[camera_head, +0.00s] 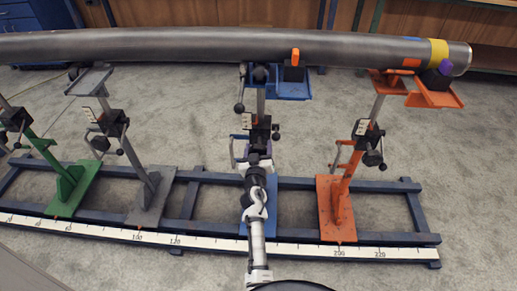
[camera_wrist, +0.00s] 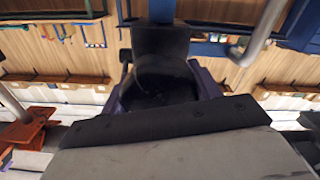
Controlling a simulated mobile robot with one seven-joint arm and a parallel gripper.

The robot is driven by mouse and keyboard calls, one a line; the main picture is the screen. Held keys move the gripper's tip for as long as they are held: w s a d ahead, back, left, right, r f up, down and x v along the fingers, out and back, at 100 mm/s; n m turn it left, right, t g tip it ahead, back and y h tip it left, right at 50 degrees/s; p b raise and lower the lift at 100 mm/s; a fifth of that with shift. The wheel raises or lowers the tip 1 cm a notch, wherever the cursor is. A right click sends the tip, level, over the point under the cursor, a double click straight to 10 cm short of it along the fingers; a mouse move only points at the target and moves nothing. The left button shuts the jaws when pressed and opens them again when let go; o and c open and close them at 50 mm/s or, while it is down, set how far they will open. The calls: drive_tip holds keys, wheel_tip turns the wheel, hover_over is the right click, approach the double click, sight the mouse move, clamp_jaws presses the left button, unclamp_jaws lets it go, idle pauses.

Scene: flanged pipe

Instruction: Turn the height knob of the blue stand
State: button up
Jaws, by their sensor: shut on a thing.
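The blue stand stands in the middle of the head view, with its blue base plate (camera_head: 270,219) on the rail frame and its blue top tray (camera_head: 291,90) under the pipe (camera_head: 180,43). My arm reaches up in front of it and hides much of its post. My gripper (camera_head: 258,148) is at the stand's dark clamp block, about halfway up. In the wrist view, a dark round knob (camera_wrist: 158,84) sits between the purple fingers of my gripper (camera_wrist: 160,92), which is shut on it. The knob's far side and its marks are too dark to make out.
An orange stand (camera_head: 336,205) is to the right; a grey stand (camera_head: 150,200) and a green stand (camera_head: 70,190) are to the left. A white scale strip (camera_head: 200,242) runs along the frame's front. A bent metal handle (camera_wrist: 262,35) is close by at the upper right.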

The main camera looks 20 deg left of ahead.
drive_tip(key=n, duration=1.6)
drive_tip(key=shift+f, duration=0.1)
drive_tip(key=n+p, duration=0.1)
drive_tip(key=n, duration=0.3)
drive_tip(key=shift+f+n, duration=0.1)
drive_tip(key=shift+n, duration=0.2)
drive_tip(key=shift+s, duration=0.1)
drive_tip(key=o, duration=1)
drive_tip(key=shift+s, duration=0.1)
